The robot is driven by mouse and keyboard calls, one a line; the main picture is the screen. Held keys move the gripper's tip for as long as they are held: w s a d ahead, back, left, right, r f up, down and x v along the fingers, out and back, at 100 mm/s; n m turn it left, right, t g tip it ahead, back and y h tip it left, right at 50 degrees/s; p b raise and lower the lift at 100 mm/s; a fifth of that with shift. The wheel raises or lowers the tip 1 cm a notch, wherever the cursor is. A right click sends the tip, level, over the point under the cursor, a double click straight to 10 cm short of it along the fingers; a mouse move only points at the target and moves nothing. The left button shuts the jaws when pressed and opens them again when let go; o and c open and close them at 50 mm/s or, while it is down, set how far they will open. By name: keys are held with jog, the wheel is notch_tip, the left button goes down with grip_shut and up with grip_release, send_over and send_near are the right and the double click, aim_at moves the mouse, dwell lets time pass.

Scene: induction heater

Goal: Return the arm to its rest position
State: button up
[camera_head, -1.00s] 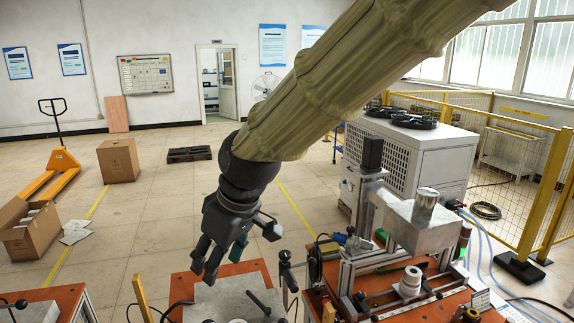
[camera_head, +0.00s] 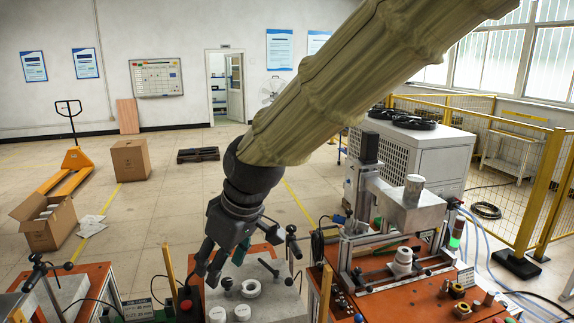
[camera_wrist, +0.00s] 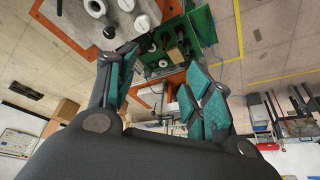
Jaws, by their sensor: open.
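My arm, in a tan sleeve, reaches down from the upper right in the head view. My gripper (camera_head: 214,268) hangs at its end, dark with green finger pads, above the left part of the workbench. In the wrist view my gripper (camera_wrist: 157,95) shows its two fingers spread apart with nothing between them. Below and beside it in the head view is a grey block (camera_head: 283,300) with white round parts on it, one a ring (camera_head: 250,288). The gripper appears apart from these parts, though its exact height above the block is hard to tell.
The induction heater machine (camera_head: 410,212) with a metal can on top stands right of the gripper. A white cabinet (camera_head: 440,155) and yellow fence (camera_head: 548,190) are behind it. Another orange bench (camera_head: 98,275) is at lower left. Open floor lies behind, with a cardboard box (camera_head: 130,160).

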jog(key=w+d+f+m+b, duration=0.2)
jog(key=d+f, duration=0.2)
jog(key=f, duration=0.7)
jog(key=w+d+f+m+b, duration=0.1)
jog(key=w+d+f+m, duration=0.15)
jog(key=f, duration=0.85)
jog(key=s+d+f+m+g+b, duration=0.1)
jog(key=s+d+f+m+b, duration=0.3)
jog(key=f, duration=0.7)
jog(key=s+d+f+n, duration=0.1)
jog(key=s+d+f, duration=0.1)
jog(key=d+f, duration=0.6)
jog(key=s+d+f+m+h+b, duration=0.1)
jog(key=s+d+f+b, duration=0.1)
jog(key=s+d+f, duration=0.3)
jog(key=s+d+f+m+g+h+b, duration=0.1)
jog(key=s+d+f, duration=0.4)
jog(key=s+f, duration=0.5)
jog(key=s+d+f+m+h+b, duration=0.2)
jog(key=s+d+f, duration=0.4)
jog(key=f, duration=0.6)
jog(key=shift+s+f+m+b, duration=0.35)
jog(key=shift+s+m, duration=0.1)
jog(key=shift+s, duration=0.45)
jog(key=shift+d, duration=0.1)
